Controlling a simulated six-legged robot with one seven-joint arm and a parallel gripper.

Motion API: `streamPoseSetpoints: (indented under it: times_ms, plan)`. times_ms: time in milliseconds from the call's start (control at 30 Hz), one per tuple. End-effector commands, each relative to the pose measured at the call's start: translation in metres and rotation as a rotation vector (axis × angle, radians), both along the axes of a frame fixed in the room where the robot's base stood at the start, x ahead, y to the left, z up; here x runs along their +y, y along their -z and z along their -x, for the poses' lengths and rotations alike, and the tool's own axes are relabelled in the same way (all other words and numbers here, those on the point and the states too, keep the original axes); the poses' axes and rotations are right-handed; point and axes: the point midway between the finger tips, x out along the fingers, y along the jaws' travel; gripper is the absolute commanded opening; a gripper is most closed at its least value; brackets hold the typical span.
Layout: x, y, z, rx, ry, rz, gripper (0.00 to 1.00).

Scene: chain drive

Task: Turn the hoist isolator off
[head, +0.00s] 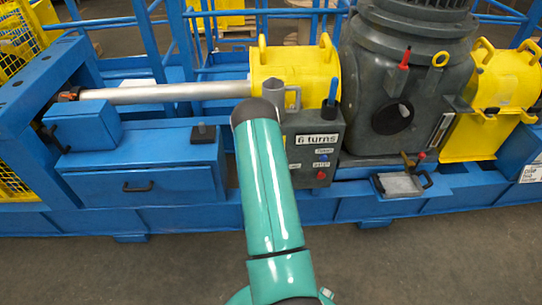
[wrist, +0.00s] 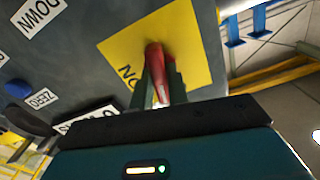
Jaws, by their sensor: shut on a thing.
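The isolator's red handle (wrist: 154,58) stands out from a yellow plate (wrist: 192,48) in the wrist view. Part of a label, reading "ON" or "NO" in this turned view, shows on the plate beside the handle. My gripper (wrist: 161,88) is shut on the red handle, with one dark finger on each side of it. The plate is on a grey control box, which also shows in the head view (head: 328,133) under a "6 turns" label. In the head view my own green arm hides the gripper, and I cannot make out the isolator there.
A blue button (wrist: 18,88) and the labels "DOWN" (wrist: 38,14) and "ZERO" (wrist: 41,99) are near the plate. A grey gearbox (head: 397,75) stands right of the box. A blue drawer cabinet (head: 165,185) and silver shaft (head: 165,93) are at left. The front floor is clear.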

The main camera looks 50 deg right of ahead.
Motion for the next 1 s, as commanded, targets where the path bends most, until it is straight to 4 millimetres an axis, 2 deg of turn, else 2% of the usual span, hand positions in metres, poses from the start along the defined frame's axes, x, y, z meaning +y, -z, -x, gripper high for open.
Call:
streamPoseSetpoints:
  times_ms: [400,933,967,1000]
  plan:
    - [0.0006,0.0001,0.0005,0.154,0.0,0.135,0.0]
    - [0.0004,0.0002,0.0009,0.174,0.0,0.153,0.0]
    - [0.0005,0.0002,0.0008,0.174,0.0,0.153,0.18]
    - [0.0004,0.0002,0.0009,0.174,0.0,0.153,0.26]
